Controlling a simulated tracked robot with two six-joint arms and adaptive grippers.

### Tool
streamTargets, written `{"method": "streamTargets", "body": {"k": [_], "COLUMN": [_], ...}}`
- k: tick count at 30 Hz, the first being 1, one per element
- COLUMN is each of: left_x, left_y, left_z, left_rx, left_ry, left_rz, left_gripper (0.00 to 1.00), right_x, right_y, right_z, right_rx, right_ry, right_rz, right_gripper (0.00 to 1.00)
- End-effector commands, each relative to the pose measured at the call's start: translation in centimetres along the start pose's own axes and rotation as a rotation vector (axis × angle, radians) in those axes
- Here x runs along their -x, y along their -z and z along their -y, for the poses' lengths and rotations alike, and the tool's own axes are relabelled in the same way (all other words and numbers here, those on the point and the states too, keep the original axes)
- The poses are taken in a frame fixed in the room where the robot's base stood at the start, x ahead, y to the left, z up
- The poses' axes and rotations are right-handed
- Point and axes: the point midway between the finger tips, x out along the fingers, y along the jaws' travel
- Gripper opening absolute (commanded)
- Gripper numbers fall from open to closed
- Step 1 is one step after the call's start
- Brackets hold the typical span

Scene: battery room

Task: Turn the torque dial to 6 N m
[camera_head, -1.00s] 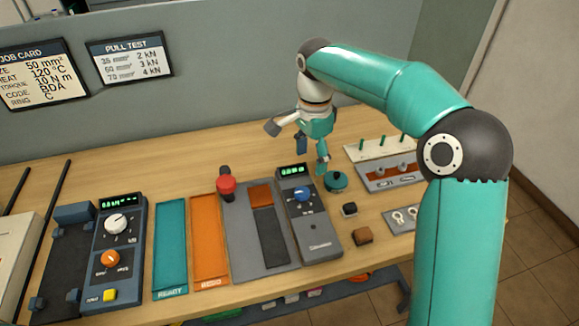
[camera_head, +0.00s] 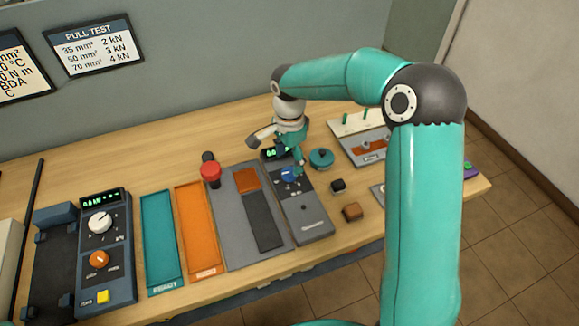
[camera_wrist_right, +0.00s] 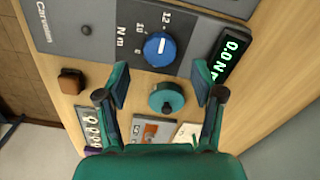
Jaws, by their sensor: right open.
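The torque dial is a blue knob (camera_head: 289,174) with a white pointer line, on a grey tester (camera_head: 308,212) on the bench. In the right wrist view the blue knob (camera_wrist_right: 160,49) sits beside a scale marked N m, with 12 and 10 legible. The tester's green display (camera_wrist_right: 230,57) reads 0.0 N m. My right gripper (camera_head: 296,160) is just above and behind the knob in the head view. Its fingers (camera_wrist_right: 162,87) are spread and empty, and the knob lies beyond their tips, apart from them. My left gripper is not in view.
A red-topped lever (camera_head: 210,172) stands at the left. Another unit with white and orange knobs (camera_head: 103,250) is further left.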

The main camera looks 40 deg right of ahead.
Motion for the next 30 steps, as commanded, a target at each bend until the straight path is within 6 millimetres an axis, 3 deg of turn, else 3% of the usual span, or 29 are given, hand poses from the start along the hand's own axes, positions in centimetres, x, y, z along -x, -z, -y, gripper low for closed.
{"method": "streamTargets", "body": {"k": [3,9,20,30], "left_x": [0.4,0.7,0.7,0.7], "left_y": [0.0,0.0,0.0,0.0], "left_z": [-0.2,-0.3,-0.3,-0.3], "left_rx": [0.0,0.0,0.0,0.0], "left_ry": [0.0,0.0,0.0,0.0], "left_rz": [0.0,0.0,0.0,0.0], "left_gripper": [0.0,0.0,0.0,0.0], "right_x": [-2.1,-4.2,-4.8,-4.7], "right_y": [0.0,0.0,0.0,0.0], "right_z": [-0.1,0.0,0.0,0.0], "right_rx": [0.0,0.0,0.0,0.0], "right_ry": [-0.004,-0.002,0.001,0.001], "right_rz": [0.001,0.0,0.0,0.0], "right_gripper": [0.67,0.67,0.67,0.12]}}
